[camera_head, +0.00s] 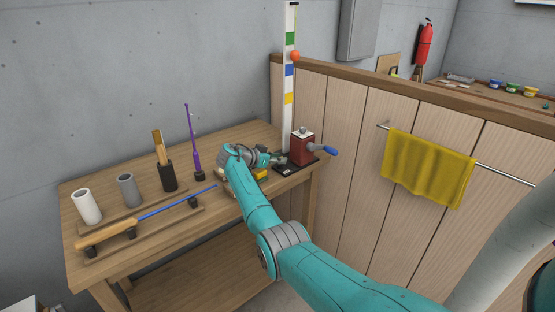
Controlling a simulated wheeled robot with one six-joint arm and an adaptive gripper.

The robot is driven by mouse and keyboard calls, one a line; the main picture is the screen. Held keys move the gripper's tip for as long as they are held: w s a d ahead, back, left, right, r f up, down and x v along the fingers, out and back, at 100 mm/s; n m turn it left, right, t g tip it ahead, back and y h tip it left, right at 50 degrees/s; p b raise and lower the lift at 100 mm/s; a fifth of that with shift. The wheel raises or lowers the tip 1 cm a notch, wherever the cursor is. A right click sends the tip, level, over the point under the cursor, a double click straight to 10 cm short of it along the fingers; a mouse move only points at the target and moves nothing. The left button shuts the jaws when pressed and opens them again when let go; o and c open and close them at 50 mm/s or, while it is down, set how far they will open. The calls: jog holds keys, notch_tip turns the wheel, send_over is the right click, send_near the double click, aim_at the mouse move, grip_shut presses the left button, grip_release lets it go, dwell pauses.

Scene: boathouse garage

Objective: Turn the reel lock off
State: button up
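A dark red box (302,147) with a grey top knob (306,131) and a blue crank handle (324,150) on its right side stands on a black base (289,168) at the right end of the wooden bench; it looks like the reel. I cannot make out which part is its lock. My gripper (277,158) is just left of the red box, low over the bench near the black base. The fingers are small and partly hidden, so I cannot tell whether they are open or touch anything. A small yellow piece (261,174) lies beside my wrist.
A striped measuring pole (289,85) with an orange ball rises behind the reel. The bench (230,213) holds rods, cylinders and a purple stick (191,140) to the left. A plank partition (350,125) with a yellow towel (428,168) stands close on the right.

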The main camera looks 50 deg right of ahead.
notch_tip(320, 180, up, 10)
dwell(0.6)
dwell(0.5)
